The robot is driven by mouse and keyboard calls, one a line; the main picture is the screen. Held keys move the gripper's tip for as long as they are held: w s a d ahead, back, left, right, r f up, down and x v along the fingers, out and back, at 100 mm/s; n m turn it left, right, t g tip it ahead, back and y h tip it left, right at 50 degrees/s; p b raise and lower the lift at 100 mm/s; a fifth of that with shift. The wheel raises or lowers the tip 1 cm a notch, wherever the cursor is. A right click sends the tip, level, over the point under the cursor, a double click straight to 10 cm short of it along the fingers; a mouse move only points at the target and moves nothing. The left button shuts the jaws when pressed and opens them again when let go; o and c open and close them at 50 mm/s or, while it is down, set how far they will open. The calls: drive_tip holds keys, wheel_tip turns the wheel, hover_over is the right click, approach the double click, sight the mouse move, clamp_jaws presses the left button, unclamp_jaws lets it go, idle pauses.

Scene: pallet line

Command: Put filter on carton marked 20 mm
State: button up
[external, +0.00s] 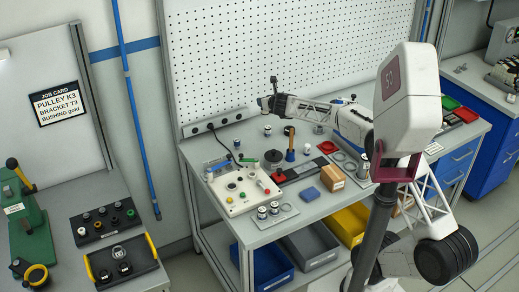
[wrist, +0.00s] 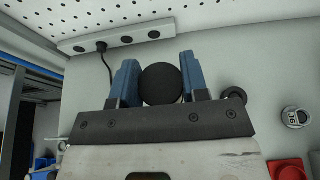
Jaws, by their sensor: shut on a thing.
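My gripper (external: 264,102) is at the end of my arm, above the back part of the bench near the pegboard. In the wrist view its two blue fingers (wrist: 161,82) are shut on a dark round thing (wrist: 162,84), which I take to be the filter; only its black round face shows clearly. In the external view the held thing is too small to make out. A brown carton (external: 332,177) stands on the bench near its front edge, to the right of and well apart from my gripper. Its marking is too small to read.
A white control box (external: 240,188) with buttons stands at the bench's left. A blue block (external: 312,192) lies at its front. A power strip (wrist: 115,41) runs along the back.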

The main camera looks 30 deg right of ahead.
drive_tip(key=s+d+r, duration=0.2)
drive_tip(key=s+d, duration=0.2)
drive_tip(key=s, duration=0.5)
drive_tip(key=s+d+r, duration=0.1)
drive_tip(key=s+d, duration=0.3)
drive_tip(key=s, duration=0.5)
drive_tip(key=s+d+r, duration=0.2)
drive_tip(key=s+d, duration=0.2)
drive_tip(key=s, duration=0.5)
drive_tip(key=s+a+f, duration=0.2)
drive_tip(key=s+f, duration=0.1)
drive_tip(key=s, duration=0.6)
drive_tip(key=s+a+f, duration=0.2)
drive_tip(key=s+f, duration=0.2)
drive_tip(key=s, duration=0.5)
drive_tip(key=s+a+f, duration=0.1)
drive_tip(key=s+f, duration=0.2)
drive_tip(key=s, duration=0.6)
drive_tip(key=shift+s+a+f, duration=0.2)
drive_tip(key=shift+a+f, duration=0.1)
drive_tip(key=shift+a, duration=0.1)
drive_tip(key=shift+w, duration=0.1)
hover_over(333, 171)
drive_tip(key=shift+f, duration=0.7)
drive_tip(key=shift+f, duration=1.8)
drive_tip(key=shift+f, duration=0.15)
